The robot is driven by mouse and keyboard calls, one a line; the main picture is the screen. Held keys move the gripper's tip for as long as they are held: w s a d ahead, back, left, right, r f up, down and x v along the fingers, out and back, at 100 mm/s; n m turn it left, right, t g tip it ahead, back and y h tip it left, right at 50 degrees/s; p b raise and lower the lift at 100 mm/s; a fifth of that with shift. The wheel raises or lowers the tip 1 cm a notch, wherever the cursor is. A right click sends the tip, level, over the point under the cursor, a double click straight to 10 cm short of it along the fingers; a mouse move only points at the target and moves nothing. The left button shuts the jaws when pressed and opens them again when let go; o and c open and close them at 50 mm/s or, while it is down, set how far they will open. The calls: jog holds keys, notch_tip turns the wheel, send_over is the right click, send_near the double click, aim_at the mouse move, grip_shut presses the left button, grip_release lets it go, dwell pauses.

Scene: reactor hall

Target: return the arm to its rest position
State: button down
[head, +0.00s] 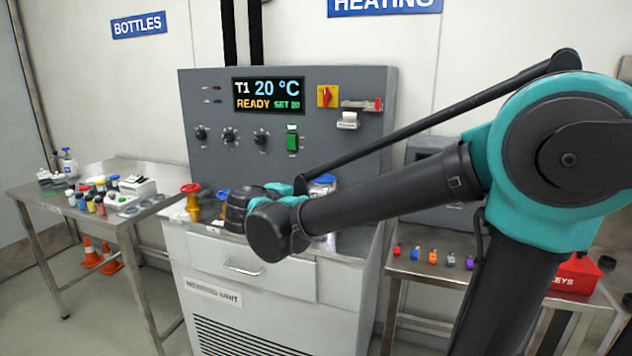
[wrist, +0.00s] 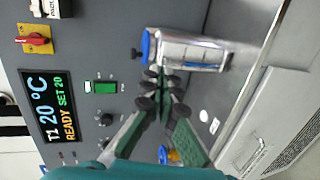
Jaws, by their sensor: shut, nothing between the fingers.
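My arm reaches from the right of the head view across the front of the heating unit (head: 215,140). Its wrist is over the unit's worktop, and the fingers are hidden behind it there. In the wrist view my gripper (wrist: 162,84) is shut with nothing between the fingers. Its fingertips point at a silver vessel with a blue lid (wrist: 190,50), very close to it; I cannot tell whether they touch. The vessel's blue lid (head: 323,179) shows behind my arm in the head view.
The panel display (head: 268,95) reads T1 20 °C, READY, SET 20. A red-and-yellow valve (head: 192,200) stands left of my wrist. A bottle table (head: 85,215) is at left. A bench with small coloured items (head: 432,257) and a red KEYS box (head: 577,275) is at right.

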jog(key=s+d+f+m+g+y, duration=0.1)
jog(key=s+d+f+m+g, duration=0.2)
jog(key=d+f, duration=0.65)
jog(key=s+d+f+m+g, duration=0.3)
jog(key=d+f+g, duration=0.1)
jog(key=d+f, duration=0.5)
jog(key=s+d+f+m+g+y, duration=0.1)
jog(key=s+d+f+m+y, duration=0.1)
jog(key=s+f, duration=0.3)
jog(key=s+d+f+m+g+y, duration=0.1)
jog(key=s+d+f+m+y, duration=0.1)
jog(key=s, duration=0.6)
notch_tip(320, 180, down, 4)
jog(key=m+y, duration=0.1)
jog(key=m, duration=0.1)
jog(key=shift+s+d+m, duration=0.2)
jog(key=shift+m, duration=0.1)
jog(key=shift+r, duration=0.15)
